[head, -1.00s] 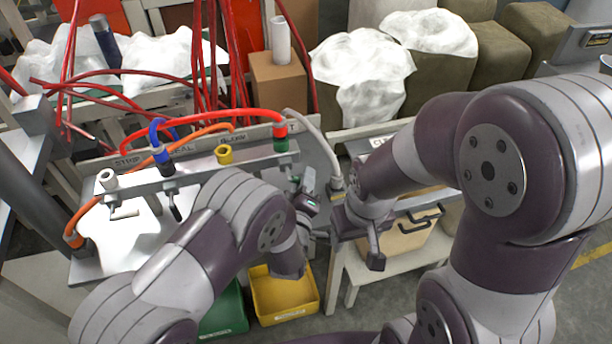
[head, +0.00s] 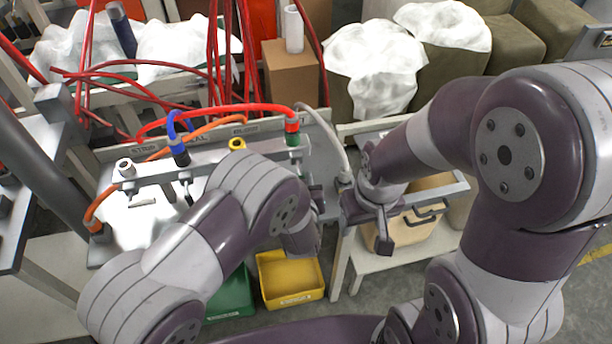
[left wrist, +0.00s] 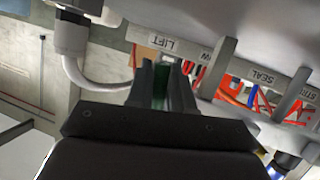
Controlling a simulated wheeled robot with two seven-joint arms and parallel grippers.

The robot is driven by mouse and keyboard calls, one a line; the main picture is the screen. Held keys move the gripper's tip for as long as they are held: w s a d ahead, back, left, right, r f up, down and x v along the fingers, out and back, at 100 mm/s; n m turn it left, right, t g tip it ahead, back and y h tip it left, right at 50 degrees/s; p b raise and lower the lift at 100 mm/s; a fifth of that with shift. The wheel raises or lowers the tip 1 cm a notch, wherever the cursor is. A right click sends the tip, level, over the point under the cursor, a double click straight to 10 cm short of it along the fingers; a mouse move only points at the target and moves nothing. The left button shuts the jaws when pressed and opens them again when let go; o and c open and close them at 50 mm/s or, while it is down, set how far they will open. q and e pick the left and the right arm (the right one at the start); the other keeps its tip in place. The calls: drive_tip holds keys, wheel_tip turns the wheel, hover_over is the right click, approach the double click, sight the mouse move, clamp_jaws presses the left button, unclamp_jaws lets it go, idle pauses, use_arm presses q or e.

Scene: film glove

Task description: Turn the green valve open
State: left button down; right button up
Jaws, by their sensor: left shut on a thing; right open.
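The green valve (head: 293,140) is at the right end of the grey pipe rail in the head view, below the red hose's end. My left gripper (head: 312,197) is close below it, its fingertips largely hidden by my wrist. In the left wrist view, my left gripper (left wrist: 165,75) is shut with a green part of the valve (left wrist: 160,90) between its fingers, under the LIFT label. The valve's turn angle cannot be told. My right gripper (head: 368,222) is open and empty, to the right, beside the rail's end.
A yellow bin (head: 290,280) and a green bin (head: 230,298) stand below. A grey hose (head: 335,150) curves beside the green valve. A tan crate (head: 410,230) sits at right.

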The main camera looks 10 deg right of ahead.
use_arm(q)
drive_tip(key=shift+a+m+y+p, duration=0.25)
drive_tip(key=shift+m+y+p, duration=0.1)
drive_tip(key=shift+m, duration=0.15)
use_arm(e)
drive_tip(key=shift+r, duration=0.45)
use_arm(q)
drive_tip(key=c, duration=1.1)
unclamp_jaws()
use_arm(e)
drive_tip(key=shift+r, duration=0.1)
